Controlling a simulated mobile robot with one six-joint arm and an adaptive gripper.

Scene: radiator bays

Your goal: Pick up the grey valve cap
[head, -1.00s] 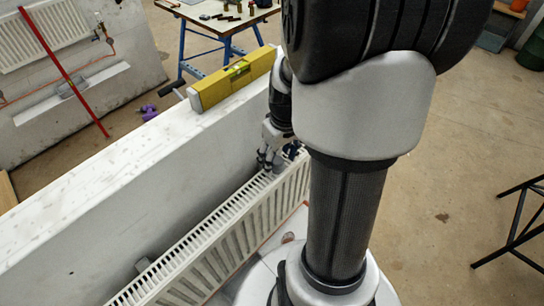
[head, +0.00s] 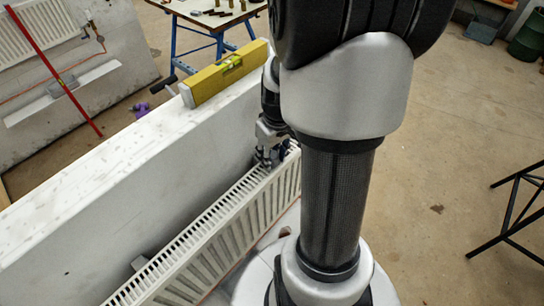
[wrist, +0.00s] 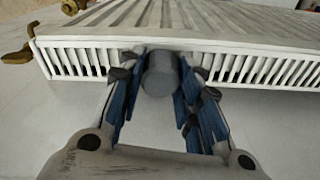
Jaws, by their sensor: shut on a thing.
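The grey valve cap (wrist: 161,74) is a short grey cylinder in the wrist view, between the blue-padded fingers of my gripper (wrist: 160,88). The fingers are shut on it, one on each side. The cap is in front of the white radiator's (wrist: 255,28) slatted edge; whether it touches the radiator I cannot tell. In the head view my gripper (head: 268,158) is low beside the wall, at the far end of the radiator (head: 215,240). The cap cannot be made out there.
A pale low wall (head: 120,190) runs along the radiator's left side, with a yellow spirit level (head: 226,74) on its top. A brass valve fitting (wrist: 18,55) shows at the wrist view's left. A workbench with tools (head: 215,18) stands behind. Open floor (head: 450,130) lies right.

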